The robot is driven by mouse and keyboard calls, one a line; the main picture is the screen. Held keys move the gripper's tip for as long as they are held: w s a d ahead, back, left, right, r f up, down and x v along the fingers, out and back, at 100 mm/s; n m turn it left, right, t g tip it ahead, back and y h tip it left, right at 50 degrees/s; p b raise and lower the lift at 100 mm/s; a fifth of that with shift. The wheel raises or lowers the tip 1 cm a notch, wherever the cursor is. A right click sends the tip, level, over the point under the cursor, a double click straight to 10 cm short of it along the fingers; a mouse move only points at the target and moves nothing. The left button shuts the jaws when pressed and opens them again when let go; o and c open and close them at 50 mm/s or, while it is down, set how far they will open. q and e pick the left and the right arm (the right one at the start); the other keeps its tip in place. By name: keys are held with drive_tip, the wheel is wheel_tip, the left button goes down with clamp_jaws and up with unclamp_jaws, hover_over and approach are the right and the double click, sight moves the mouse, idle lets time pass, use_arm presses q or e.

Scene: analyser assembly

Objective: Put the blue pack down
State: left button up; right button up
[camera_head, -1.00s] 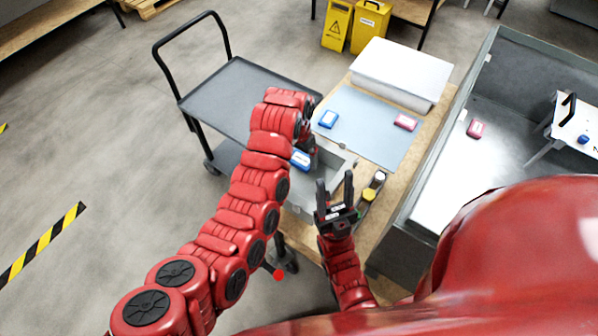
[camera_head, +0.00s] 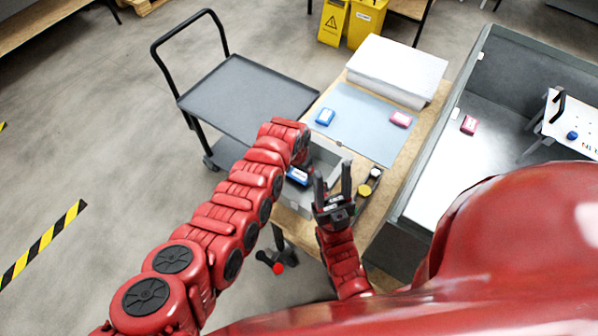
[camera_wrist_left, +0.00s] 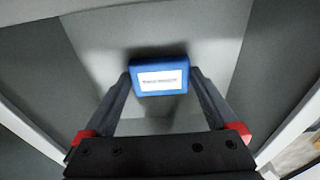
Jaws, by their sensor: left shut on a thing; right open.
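A blue pack (camera_head: 299,176) with a white label is between the fingers of my left gripper (camera_wrist_left: 160,85), which is shut on it. The same pack (camera_wrist_left: 159,64) shows in the left wrist view, over the floor of a grey bin (camera_head: 322,158). I cannot tell if it touches the bin floor. My left arm hides part of the bin and most of the left gripper in the head view. A second blue pack (camera_head: 325,117) lies on the grey mat (camera_head: 360,125). My right gripper (camera_head: 333,185) is open and empty beside the bin, fingers pointing up.
A pink pack (camera_head: 401,119) lies on the mat, and another (camera_head: 469,124) in the large grey enclosure (camera_head: 440,170) at right. A white box (camera_head: 397,65) stands behind the mat. Small round containers (camera_head: 368,184) sit right of the bin. A black cart (camera_head: 245,95) stands at left.

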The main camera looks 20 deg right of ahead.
sight(296, 179)
use_arm(q)
drive_tip(key=shift+f, duration=0.1)
drive_tip(key=o, duration=1)
drive_tip(key=shift+r, duration=1)
wheel_tip(296, 179, up, 10)
drive_tip(key=a+b, duration=0.1)
drive_tip(key=b, duration=0.1)
drive_tip(key=shift+s+r+b, duration=0.15)
drive_tip(key=shift+s+b, duration=0.25)
drive_tip(key=shift+s, duration=0.05)
drive_tip(key=shift+a, duration=0.1)
